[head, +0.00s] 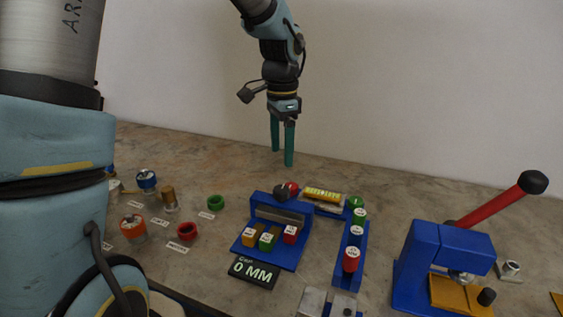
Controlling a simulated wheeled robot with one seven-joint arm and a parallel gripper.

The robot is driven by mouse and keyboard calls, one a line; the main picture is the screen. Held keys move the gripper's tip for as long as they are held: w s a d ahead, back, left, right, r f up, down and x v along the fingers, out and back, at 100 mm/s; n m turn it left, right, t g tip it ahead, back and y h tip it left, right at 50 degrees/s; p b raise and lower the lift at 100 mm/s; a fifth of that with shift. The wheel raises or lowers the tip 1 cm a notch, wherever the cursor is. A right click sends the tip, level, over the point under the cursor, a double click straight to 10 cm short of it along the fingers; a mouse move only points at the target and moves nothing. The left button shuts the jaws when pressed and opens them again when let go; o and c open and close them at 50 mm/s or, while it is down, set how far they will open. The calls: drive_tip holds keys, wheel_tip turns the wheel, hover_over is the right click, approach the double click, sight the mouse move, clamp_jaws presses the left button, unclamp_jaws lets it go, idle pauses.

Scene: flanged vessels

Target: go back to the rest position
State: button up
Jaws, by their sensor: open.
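My gripper (282,143) hangs from above at the top middle of the head view. Its two long teal fingers point down and stand apart with only background visible between them. It is open and empty. The fingertips appear above the back part of the counter, behind the blue fixture; I cannot tell their exact height.
A blue fixture (258,249) holds small labelled blocks behind a "0 MM" display (254,272). A blue rack (363,252) holds several coloured pieces. A blue press (421,262) with a raised red lever (492,205) stands right. Coloured rings and caps lie left, including a green ring (216,202).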

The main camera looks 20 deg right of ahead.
idle(0.4)
drive_tip(key=s+a+f+n, duration=0.1)
drive_tip(key=a+n, duration=0.7)
drive_tip(key=a, duration=0.7)
drive_tip(key=s+a+f+n+t, duration=0.1)
drive_tip(key=s+a+f+n, duration=0.1)
drive_tip(key=a+n, duration=0.6)
drive_tip(key=a, duration=0.6)
drive_tip(key=shift+s+a+f+n+t, duration=0.2)
drive_tip(key=shift+s+a+n+t, duration=0.1)
drive_tip(key=shift+a, duration=0.1)
